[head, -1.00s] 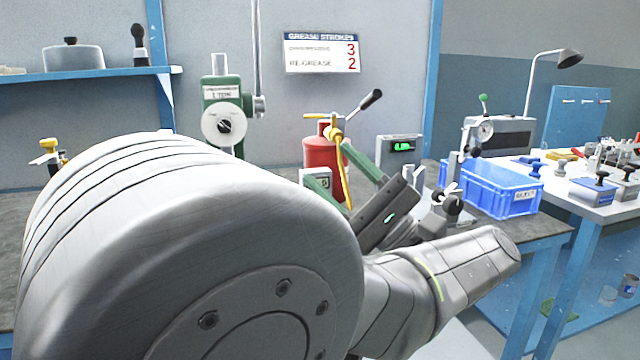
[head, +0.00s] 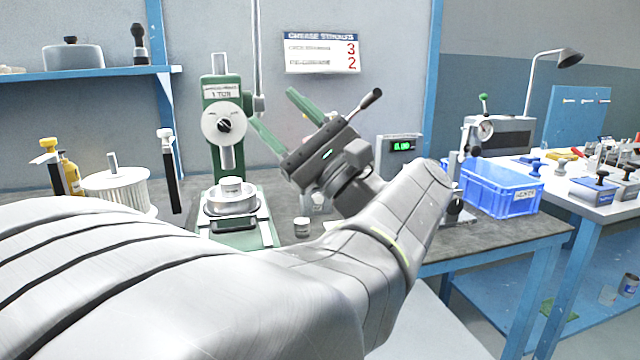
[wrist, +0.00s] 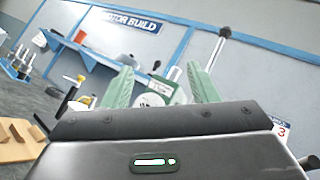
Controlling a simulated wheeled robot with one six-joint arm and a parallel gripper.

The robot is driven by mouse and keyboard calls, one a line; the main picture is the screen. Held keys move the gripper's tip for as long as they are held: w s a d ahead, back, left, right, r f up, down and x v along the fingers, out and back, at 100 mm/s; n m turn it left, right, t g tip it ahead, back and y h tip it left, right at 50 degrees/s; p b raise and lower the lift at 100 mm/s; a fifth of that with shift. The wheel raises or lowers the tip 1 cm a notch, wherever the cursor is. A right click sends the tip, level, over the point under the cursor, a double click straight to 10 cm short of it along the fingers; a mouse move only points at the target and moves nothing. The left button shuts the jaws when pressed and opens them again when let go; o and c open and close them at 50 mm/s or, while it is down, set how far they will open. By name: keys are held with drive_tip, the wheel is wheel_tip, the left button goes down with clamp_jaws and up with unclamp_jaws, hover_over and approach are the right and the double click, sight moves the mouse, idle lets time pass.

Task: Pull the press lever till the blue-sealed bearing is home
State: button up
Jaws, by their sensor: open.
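The green arbor press (head: 222,95) stands at the back of the bench in the head view, with its ram down over a silver housing (head: 230,203). A small pale round part (head: 231,186) sits on the housing under the ram; I cannot see any blue seal. The press lever (head: 256,50) is a thin upright rod at the press's right side. My gripper (head: 271,106) is open and empty, right of the press and apart from the lever. Its green fingers also show in the wrist view (wrist: 160,70).
A digital display (head: 401,146), a dial stand and a blue crate (head: 500,190) are farther right.

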drive_tip(key=w+a+r+m+h+p, duration=0.1)
drive_tip(key=w+r+p, duration=0.2)
drive_tip(key=r+p, duration=0.2)
drive_tip(key=w+a+r+m+t+h+p, duration=0.1)
drive_tip(key=w+r+p, duration=0.2)
drive_tip(key=r+p, duration=0.3)
drive_tip(key=w+a+r+m+h+p, duration=0.1)
drive_tip(key=w+r+p, duration=0.2)
drive_tip(key=r+p, duration=0.3)
wheel_tip(320, 180, up, 2)
drive_tip(key=shift+w+a+r+m, duration=0.25)
drive_tip(key=shift+w+a+m, duration=0.05)
drive_tip(key=shift+w+a, duration=0.1)
drive_tip(key=shift+f+h, duration=0.1)
drive_tip(key=shift+h, duration=0.2)
